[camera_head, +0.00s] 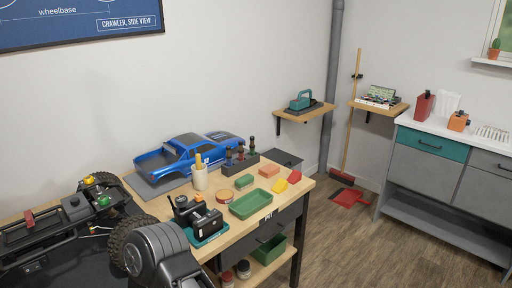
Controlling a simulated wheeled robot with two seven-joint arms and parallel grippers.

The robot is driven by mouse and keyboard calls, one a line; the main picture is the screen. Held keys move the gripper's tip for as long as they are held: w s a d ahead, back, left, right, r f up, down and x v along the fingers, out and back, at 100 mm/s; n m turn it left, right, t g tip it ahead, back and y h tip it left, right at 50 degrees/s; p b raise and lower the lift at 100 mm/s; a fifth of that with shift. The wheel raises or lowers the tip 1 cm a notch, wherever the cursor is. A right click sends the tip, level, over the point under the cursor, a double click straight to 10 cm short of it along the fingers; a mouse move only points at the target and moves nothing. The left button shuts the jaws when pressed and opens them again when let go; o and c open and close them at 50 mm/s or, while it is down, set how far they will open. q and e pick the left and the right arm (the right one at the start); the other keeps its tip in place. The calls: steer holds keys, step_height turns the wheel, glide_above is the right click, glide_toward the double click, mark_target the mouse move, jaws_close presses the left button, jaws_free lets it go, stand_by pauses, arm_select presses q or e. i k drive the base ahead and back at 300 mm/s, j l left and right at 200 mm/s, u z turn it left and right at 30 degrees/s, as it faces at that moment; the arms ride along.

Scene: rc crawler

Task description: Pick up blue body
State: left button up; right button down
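The blue body (186,153) is a glossy pickup-truck shell with a dark windscreen and an open bed. It sits upright on a grey mat (150,189) at the back of the wooden workbench (150,207). A beige cup (200,178) with an orange-handled tool stands in front of it and hides a little of its side. Neither of my grippers shows. A dark grey rounded part (160,255) at the bottom left looks like one of my arm links, with no fingers visible. Nothing is seen touching the blue body.
A black crawler chassis (70,225) with big tyres fills the lower left. A rack of dark-handled drivers (240,160) stands right of the body. A green tray (251,204), small coloured boxes, a round tin and a black device (198,218) crowd the bench front.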

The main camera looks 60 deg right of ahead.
mark_target(194, 149)
steer(key=z, duration=1.6)
steer(key=i+l, duration=0.1)
steer(key=l, duration=0.3)
steer(key=i+l, duration=0.1)
steer(key=l, duration=0.35)
steer(key=i+l+z, duration=0.1)
steer(key=l, duration=0.3)
steer(key=i+l, duration=0.15)
steer(key=l, duration=0.25)
steer(key=i+l, duration=0.1)
steer(key=l, duration=0.3)
steer(key=z, duration=0.05)
